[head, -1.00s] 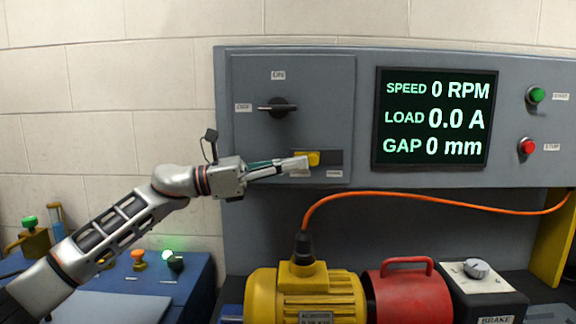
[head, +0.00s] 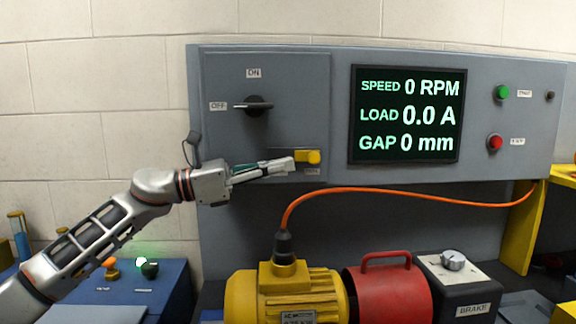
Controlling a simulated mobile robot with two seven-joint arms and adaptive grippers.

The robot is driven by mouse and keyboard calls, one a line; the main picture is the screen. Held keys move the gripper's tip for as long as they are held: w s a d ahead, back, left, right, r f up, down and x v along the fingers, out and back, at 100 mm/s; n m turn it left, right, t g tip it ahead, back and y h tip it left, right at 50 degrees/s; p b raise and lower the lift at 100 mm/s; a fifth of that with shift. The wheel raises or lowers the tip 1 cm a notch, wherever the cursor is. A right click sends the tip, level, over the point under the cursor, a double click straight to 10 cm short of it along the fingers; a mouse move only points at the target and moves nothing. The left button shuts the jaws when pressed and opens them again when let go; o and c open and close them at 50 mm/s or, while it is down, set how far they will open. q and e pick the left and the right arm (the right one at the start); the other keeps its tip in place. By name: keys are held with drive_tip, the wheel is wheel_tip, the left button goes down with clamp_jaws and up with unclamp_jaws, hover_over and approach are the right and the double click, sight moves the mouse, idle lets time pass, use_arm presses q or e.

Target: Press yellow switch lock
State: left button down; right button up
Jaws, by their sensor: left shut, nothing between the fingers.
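The yellow switch lock (head: 314,157) sits at the right end of a dark slot on the grey panel door (head: 300,90), below the black rotary switch (head: 255,106). The rotary switch's handle lies level, pointing to the OFF label. My left gripper (head: 292,163) is shut and empty. Its fingertips are just left of the yellow lock, touching or almost touching it; I cannot tell which. The fingers cover most of the slot. My right gripper is not in view.
A screen (head: 407,114) reads 0 RPM, 0.0 A and 0 mm. A green button (head: 502,92) and a red button (head: 495,142) are at right. Below stand a yellow motor (head: 285,292), a red housing (head: 390,295) and an orange cable (head: 400,195).

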use_arm(q)
drive_tip(key=b+v, duration=0.1)
drive_tip(key=v, duration=0.9)
drive_tip(key=shift+a, duration=0.35)
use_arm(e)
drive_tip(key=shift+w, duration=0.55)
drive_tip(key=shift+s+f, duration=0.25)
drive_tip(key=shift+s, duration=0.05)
